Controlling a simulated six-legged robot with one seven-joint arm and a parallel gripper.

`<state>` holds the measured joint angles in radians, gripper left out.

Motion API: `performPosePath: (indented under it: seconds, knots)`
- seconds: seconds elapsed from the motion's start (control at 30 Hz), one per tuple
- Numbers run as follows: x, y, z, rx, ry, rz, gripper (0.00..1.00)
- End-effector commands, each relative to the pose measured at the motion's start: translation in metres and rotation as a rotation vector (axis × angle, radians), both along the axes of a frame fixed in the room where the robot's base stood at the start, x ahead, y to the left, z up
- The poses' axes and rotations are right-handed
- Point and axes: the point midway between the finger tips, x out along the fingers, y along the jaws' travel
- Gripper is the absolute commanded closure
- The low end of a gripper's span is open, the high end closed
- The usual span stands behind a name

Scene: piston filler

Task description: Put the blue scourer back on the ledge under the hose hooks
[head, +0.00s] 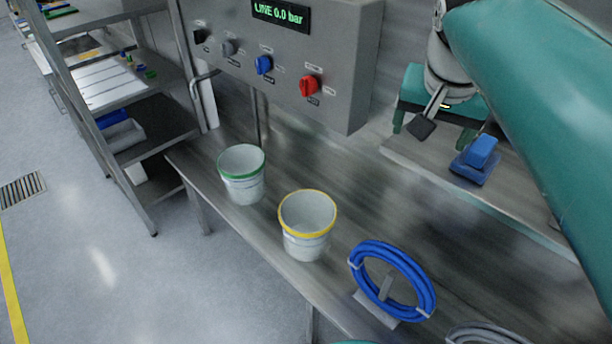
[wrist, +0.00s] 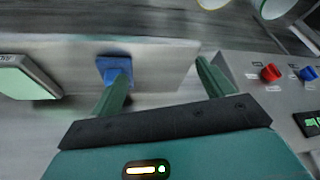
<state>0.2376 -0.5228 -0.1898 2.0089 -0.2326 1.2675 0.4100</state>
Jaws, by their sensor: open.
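The blue scourer (head: 474,166) lies on a grey metal ledge (head: 520,203) at the right of the head view. It has a flat darker base and a raised lighter blue block on top. My gripper (head: 431,136) is open and empty over the ledge, just left of the scourer in the head view. In the wrist view the scourer (wrist: 113,67) shows beyond the tip of the left finger, which partly covers it. The gap between the fingers (wrist: 160,85) is empty. I cannot make out the hose hooks.
A control panel (head: 290,60) with several knobs hangs left of my gripper. Below it, a green-rimmed bucket (head: 242,185) and a yellow-rimmed bucket (head: 305,240) stand on the bench. A blue hose coil (head: 420,290) stands at the front.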

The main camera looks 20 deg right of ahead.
Motion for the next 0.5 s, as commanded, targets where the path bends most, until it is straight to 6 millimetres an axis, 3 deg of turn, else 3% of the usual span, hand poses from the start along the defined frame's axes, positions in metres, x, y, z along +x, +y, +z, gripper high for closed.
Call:
performPosePath:
  seconds: [0.03, 0.1, 0.2, 0.3, 0.4, 0.5]
  knots:
    - [0.007, 0.030, -0.019, 0.000, -0.006, 0.120, 0.20]
    - [0.013, 0.068, -0.044, -0.006, -0.020, 0.282, 0.20]
    - [0.014, 0.118, -0.079, -0.018, -0.040, 0.491, 0.20]
    - [0.009, 0.155, -0.110, -0.035, -0.057, 0.653, 0.20]
    - [0.003, 0.177, -0.129, -0.047, -0.070, 0.753, 0.20]
    - [0.000, 0.186, -0.138, -0.056, -0.075, 0.796, 0.20]
